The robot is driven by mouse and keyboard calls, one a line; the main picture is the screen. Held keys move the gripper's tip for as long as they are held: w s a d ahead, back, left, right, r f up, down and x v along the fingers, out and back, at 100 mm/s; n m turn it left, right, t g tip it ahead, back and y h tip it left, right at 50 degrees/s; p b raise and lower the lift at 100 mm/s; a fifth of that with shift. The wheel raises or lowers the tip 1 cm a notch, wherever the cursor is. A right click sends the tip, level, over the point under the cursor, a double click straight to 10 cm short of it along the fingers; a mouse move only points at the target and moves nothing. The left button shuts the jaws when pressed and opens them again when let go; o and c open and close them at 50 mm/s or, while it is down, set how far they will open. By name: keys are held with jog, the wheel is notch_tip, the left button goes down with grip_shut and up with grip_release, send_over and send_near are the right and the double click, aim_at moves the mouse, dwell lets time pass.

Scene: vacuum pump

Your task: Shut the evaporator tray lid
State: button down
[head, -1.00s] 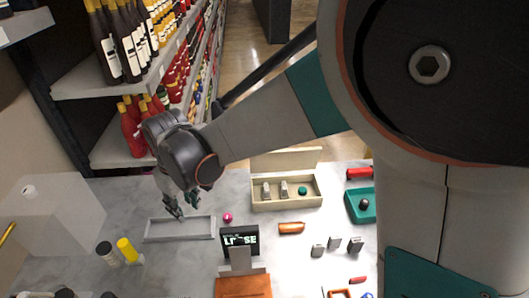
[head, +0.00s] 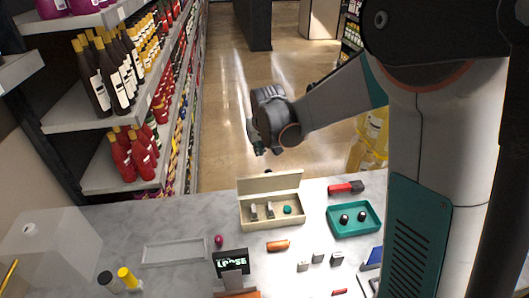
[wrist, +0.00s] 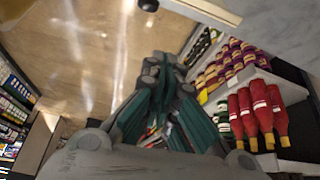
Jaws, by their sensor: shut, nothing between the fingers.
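A cream box (head: 259,220) stands at the back middle of the counter in the head view. Its hinged lid (head: 269,183) stands open along the far edge. Inside are two small grey pieces and a green ball (head: 287,210). I take this box to be the evaporator tray, but no label shows. My gripper (head: 267,150) is shut and empty, above and behind the open lid in the picture, against the floor beyond the counter. In the wrist view the shut gripper (wrist: 168,68) points at floor and shelves; the box and lid are not visible there.
A teal tray (head: 353,232) with dark balls and a red-handled item (head: 345,187) lie right of the box. An empty grey tray (head: 173,253), a pink ball (head: 219,239) and a dark sign (head: 231,262) are nearby. Bottle shelves (head: 105,118) stand left.

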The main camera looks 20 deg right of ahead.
aim_at(269, 179)
notch_tip(269, 179, down, 8)
jog(key=w+d+b, duration=0.1)
jog(key=d, duration=0.2)
jog(key=shift+w+f+m+b, duration=0.2)
jog(key=shift+f+m+b, duration=0.1)
jog(key=shift+b, duration=0.1)
dwell(0.3)
jog(key=shift+r, duration=0.1)
dwell(0.4)
